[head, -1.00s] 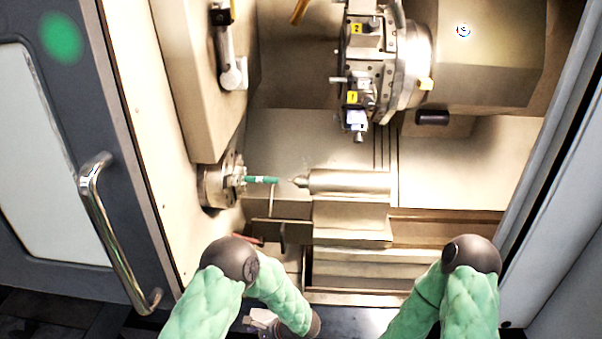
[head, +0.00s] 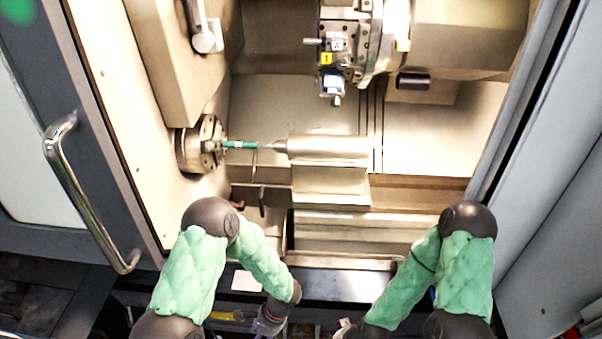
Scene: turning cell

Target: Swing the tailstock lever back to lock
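The tailstock (head: 330,150) is a pale metal block with a cylindrical quill. Its pointed centre (head: 279,146) faces the green workpiece (head: 240,145) held in the chuck (head: 202,145). A thin upright rod (head: 254,165) shows below the workpiece. A small reddish part (head: 237,204) lies below it. I cannot tell which part, if any, is the tailstock lever. My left gripper (head: 266,330) is at the bottom edge, partly cut off, well below the tailstock. My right gripper (head: 345,328) barely shows at the bottom edge. I cannot make out their fingers.
The tool turret (head: 345,45) hangs above the tailstock. The open door with its metal handle (head: 88,200) stands at the left. A grey frame (head: 520,110) bounds the opening at the right. The front sill (head: 345,262) lies between my arms and the machine.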

